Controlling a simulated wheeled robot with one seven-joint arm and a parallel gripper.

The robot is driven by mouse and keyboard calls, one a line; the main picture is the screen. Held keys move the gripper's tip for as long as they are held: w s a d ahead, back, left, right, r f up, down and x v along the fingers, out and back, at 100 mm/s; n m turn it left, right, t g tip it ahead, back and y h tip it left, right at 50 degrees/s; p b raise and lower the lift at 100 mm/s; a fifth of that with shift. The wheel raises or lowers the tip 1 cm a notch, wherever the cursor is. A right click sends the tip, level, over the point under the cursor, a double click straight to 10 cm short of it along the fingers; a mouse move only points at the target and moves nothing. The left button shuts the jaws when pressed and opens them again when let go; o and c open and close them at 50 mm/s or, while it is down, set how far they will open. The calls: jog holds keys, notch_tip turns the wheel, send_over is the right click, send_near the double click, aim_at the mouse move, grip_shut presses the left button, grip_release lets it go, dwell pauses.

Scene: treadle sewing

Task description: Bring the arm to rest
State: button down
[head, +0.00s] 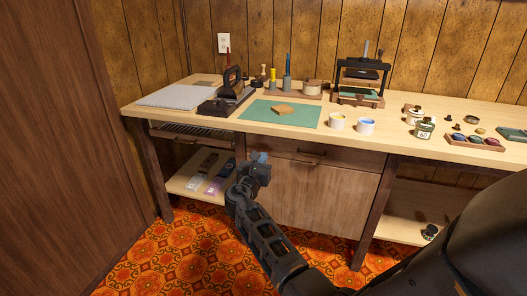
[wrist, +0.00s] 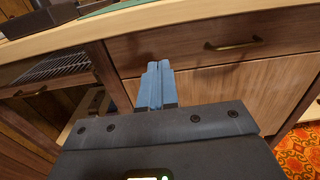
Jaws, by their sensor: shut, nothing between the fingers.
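My gripper (head: 261,158) is in the head view, in front of the workbench (head: 313,142) and below its top edge. My arm reaches up to it from the lower right. In the wrist view the two blue fingers (wrist: 156,86) lie side by side with nothing between them. They point toward the bench's wooden drawer (wrist: 220,43) and cabinet door (wrist: 236,88). I cannot tell the exact gap between the fingertips and the bench front.
On the bench stand a black press (head: 360,76), a green mat (head: 300,112) with a tan block (head: 284,108), and two small cups (head: 337,121). An open shelf (head: 190,183) is at the left. Patterned orange floor (head: 190,262) lies in front.

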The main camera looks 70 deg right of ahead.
jog(key=shift+a, duration=0.2)
jog(key=shift+a, duration=0.1)
jog(key=s+a+f+m+t+y, duration=0.1)
jog(key=s+a+f+t+y, duration=0.25)
jog(key=a, duration=0.45)
jog(key=s+a+f+m+t+y, duration=0.2)
jog(key=a+f, duration=0.3)
jog(key=a, duration=0.3)
jog(key=s+a+f+m+t+y, duration=0.1)
jog(key=s+a+f+t+y, duration=0.2)
jog(key=a, duration=0.5)
jog(key=s+a+m+t+y, duration=0.25)
jog(key=s+a+y, duration=0.2)
jog(key=a, duration=0.65)
jog(key=s+a+r+m+t+y, duration=0.1)
jog(key=s+a+r+m+y, duration=0.2)
jog(key=s+a+r+m, duration=0.5)
jog(key=s+a+r+m+t+y, duration=0.15)
jog(key=s+a+r+m, duration=0.25)
jog(key=s+r, duration=0.45)
notch_tip(320, 180, up, 14)
jog(key=w+p, duration=0.2)
jog(key=p, duration=1.1)
jog(key=shift+r, duration=0.25)
